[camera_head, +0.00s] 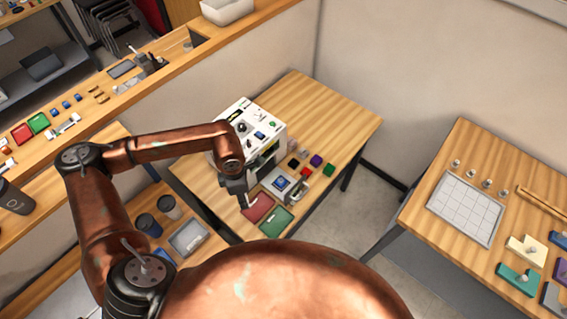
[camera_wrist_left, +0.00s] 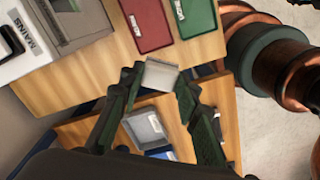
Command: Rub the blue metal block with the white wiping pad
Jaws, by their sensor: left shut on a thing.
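My left gripper (camera_head: 243,200) hangs over the near edge of the wooden table, beside the red tray and left of the laser marker's grey fixture. In the left wrist view, its fingers (camera_wrist_left: 160,84) are shut on a small whitish block, which looks like the white wiping pad (camera_wrist_left: 160,75). The pad is held at the fingertips, over the edge of the table. A blue block (camera_head: 281,183) sits on the grey fixture in front of the white laser marker (camera_head: 250,122). It is apart from the pad, and the wrist view does not show it. My right gripper is out of view.
A red tray (camera_head: 258,207) and a green tray (camera_head: 277,221) lie at the table's near edge. Black, red, purple and green blocks (camera_head: 329,170) stand right of the fixture. A grey tray (camera_head: 188,237) and cups are on a lower bench. The table's far right is clear.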

